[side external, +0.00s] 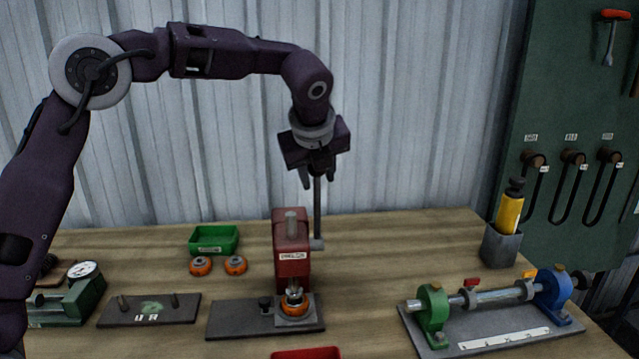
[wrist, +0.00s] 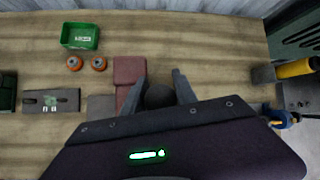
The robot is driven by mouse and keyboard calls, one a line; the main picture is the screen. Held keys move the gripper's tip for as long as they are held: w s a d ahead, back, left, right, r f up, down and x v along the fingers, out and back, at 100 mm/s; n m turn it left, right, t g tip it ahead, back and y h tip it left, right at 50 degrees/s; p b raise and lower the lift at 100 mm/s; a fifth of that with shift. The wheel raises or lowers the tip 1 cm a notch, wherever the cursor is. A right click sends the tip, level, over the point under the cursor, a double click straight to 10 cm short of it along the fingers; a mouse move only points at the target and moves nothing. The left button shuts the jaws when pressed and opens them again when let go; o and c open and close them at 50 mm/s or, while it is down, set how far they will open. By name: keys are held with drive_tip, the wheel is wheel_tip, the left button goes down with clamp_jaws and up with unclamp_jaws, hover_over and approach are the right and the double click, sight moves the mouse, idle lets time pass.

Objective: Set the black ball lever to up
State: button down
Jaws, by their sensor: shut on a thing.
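The red press (side external: 291,250) stands on a dark base plate at the middle of the bench, and its red top shows in the wrist view (wrist: 129,72). Its lever is a grey rod (side external: 317,215) on the right side, standing nearly upright from a hub low on the press. The black ball (wrist: 158,96) on the lever's end sits between the fingers of my gripper (side external: 319,178) in the wrist view. My gripper is shut on the ball above and right of the press. In the side view the fingers mostly hide the ball.
An orange-rimmed part (side external: 295,306) sits under the press. A green bin (side external: 213,239) and two orange rings stand behind left. A fixture with green and blue supports (side external: 497,296) is at right, near a grey cup with a yellow tool (side external: 509,213). A red tray edge (side external: 306,353) shows in front.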

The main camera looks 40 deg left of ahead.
drive_tip(key=shift+w+a+f, duration=0.3)
drive_tip(key=shift+w+a, duration=0.2)
drive_tip(key=shift+a, duration=0.05)
drive_tip(key=shift+w+a+f, duration=0.25)
drive_tip(key=shift+w+a, duration=0.25)
drive_tip(key=shift+a, duration=0.05)
drive_tip(key=shift+f, duration=0.1)
drive_tip(key=c, duration=1)
unclamp_jaws()
drive_tip(key=shift+r, duration=0.2)
